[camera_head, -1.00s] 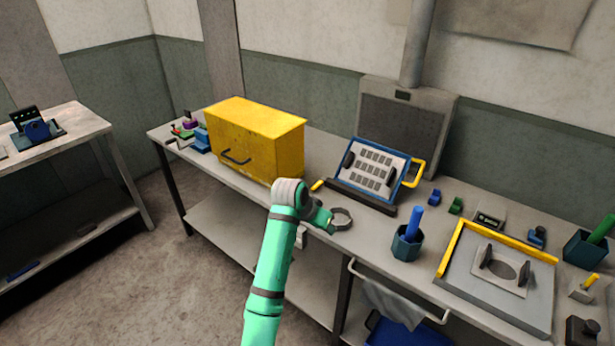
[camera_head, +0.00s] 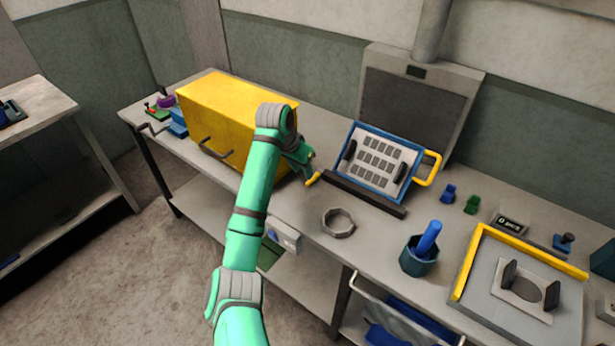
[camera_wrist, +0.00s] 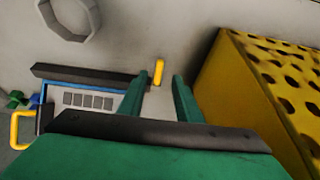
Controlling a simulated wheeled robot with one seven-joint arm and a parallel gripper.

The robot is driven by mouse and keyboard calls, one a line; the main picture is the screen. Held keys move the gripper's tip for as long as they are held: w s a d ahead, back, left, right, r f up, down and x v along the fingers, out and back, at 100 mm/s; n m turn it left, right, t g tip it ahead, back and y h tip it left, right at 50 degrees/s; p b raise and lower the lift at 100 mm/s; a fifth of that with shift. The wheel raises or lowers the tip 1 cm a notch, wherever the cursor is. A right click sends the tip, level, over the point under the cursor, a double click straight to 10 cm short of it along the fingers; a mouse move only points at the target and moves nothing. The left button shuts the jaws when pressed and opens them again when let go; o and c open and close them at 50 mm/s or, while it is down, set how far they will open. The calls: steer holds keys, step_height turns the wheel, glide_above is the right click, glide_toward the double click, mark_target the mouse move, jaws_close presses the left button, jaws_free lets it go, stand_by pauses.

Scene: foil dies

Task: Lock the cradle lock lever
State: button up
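The yellow cradle lock lever (camera_head: 314,178) is a short bar at the left end of the dark cradle rail (camera_head: 364,194). It also shows in the wrist view (camera_wrist: 158,71), upright in the picture. My gripper (camera_head: 304,164) is just above and behind the lever in the head view. In the wrist view my gripper (camera_wrist: 157,84) is open, its two green fingers spread, with the lever in line with the gap between the fingertips. I cannot tell whether they touch it. A blue-framed panel with grey squares (camera_head: 375,158) leans on the cradle behind the rail.
The yellow box (camera_head: 215,125) stands close to the left of my gripper. A grey ring (camera_head: 338,223) lies on the bench in front. A teal cup (camera_head: 417,258) with a blue stick and a yellow-edged tray (camera_head: 470,290) are to the right.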

mark_target(309, 182)
steer(key=x, duration=0.6)
steer(key=shift+w+a+f, duration=0.1)
steer(key=shift+a, duration=0.15)
steer(key=shift+d+f, duration=0.4)
steer(key=shift+d, duration=0.25)
steer(key=shift+a, duration=0.2)
jaws_close()
